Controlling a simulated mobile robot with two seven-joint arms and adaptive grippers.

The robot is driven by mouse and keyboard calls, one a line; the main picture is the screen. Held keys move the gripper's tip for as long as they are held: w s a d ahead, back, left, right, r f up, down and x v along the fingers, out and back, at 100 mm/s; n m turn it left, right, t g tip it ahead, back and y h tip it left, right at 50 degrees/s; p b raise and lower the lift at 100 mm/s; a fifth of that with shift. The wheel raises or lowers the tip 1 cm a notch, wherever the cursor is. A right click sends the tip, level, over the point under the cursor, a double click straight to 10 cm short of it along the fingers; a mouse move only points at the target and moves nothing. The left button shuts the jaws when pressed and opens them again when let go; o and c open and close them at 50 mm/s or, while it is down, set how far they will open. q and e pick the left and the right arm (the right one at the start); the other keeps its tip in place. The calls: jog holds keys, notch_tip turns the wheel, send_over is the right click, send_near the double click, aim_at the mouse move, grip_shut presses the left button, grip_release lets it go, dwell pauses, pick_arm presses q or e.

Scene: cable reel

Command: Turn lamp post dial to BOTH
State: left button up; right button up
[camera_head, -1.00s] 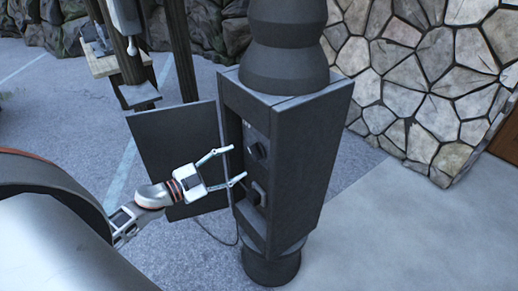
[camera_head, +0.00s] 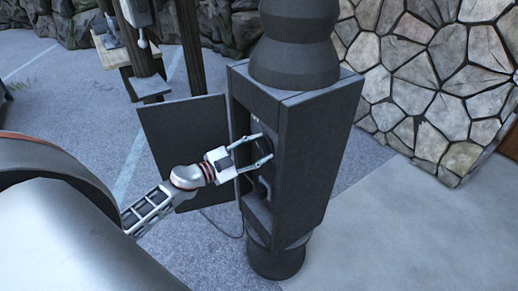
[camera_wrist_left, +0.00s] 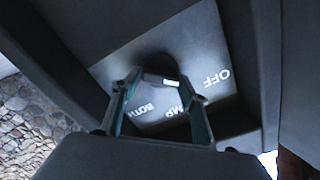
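The lamp post (camera_head: 311,165) is dark and stands upright with an open recess in its left face. In the left wrist view the dark dial (camera_wrist_left: 158,64) sits between my fingers, with a small pale mark at its lower edge. Around it are white labels: BOTH (camera_wrist_left: 144,110), a partly covered label ending in MP (camera_wrist_left: 187,99), and OFF (camera_wrist_left: 216,78). My left gripper (camera_head: 266,147) reaches into the recess; it also shows in the left wrist view (camera_wrist_left: 158,78). Its fingers lie close against opposite sides of the dial. My right gripper is not in view.
An open panel door (camera_head: 185,145) hangs left of the recess, close to my left wrist. A cable (camera_head: 222,226) lies below it. A lower outlet-like block (camera_head: 256,212) sits in the recess. Stone walls (camera_head: 420,75) stand behind. Open pavement surrounds the post.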

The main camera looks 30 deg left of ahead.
pick_arm(q)
jog(key=c, duration=0.5)
